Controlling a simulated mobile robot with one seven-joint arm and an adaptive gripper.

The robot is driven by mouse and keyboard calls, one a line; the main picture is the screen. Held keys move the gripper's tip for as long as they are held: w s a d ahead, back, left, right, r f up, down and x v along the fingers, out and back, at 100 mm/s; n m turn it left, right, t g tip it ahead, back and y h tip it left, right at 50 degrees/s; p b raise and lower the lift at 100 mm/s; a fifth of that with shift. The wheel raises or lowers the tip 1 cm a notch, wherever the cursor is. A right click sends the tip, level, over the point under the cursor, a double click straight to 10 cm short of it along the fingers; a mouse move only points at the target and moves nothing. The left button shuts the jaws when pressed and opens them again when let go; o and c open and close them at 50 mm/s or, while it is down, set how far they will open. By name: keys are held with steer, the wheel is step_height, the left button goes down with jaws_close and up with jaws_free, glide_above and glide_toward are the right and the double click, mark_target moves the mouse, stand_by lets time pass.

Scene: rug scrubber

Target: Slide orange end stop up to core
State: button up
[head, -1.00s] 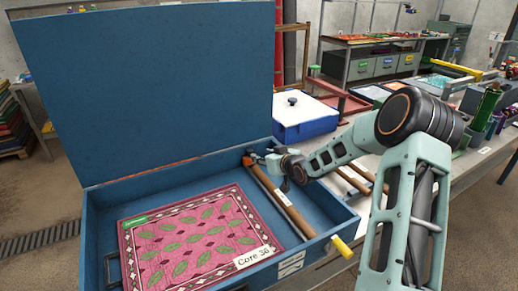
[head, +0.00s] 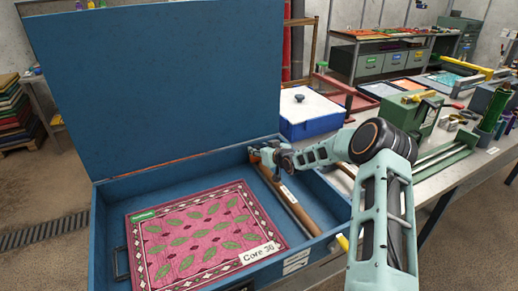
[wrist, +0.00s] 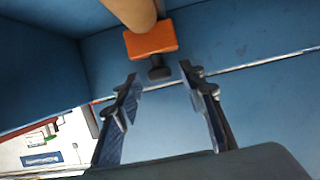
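The orange end stop (wrist: 151,40) shows in the wrist view as a small block with a dark knob (wrist: 159,71) below it. It sits by the end of the brown core (wrist: 132,10); I cannot tell whether they touch. In the head view the core (head: 297,207) lies along the right side of the blue case, and my gripper is at its far end, largely hiding the stop. My gripper (wrist: 160,74) is open, with its fingertips either side of the knob and nothing clearly gripped.
The blue case (head: 108,235) has its lid (head: 160,85) raised behind. A pink patterned rug (head: 200,235) with a "Core 36" label lies inside it. A blue box with a white lid (head: 309,108) and a green box (head: 412,112) stand on the bench behind.

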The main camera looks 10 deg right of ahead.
steer(key=shift+w, duration=0.15)
jaws_close()
steer(key=shift+f, duration=0.1)
stand_by(0.3)
steer(key=shift+s, duration=0.25)
steer(key=s, duration=0.1)
steer(key=s+d+b, duration=0.1)
steer(key=shift+s+b, duration=0.3)
steer(key=shift+s, duration=0.05)
jaws_free()
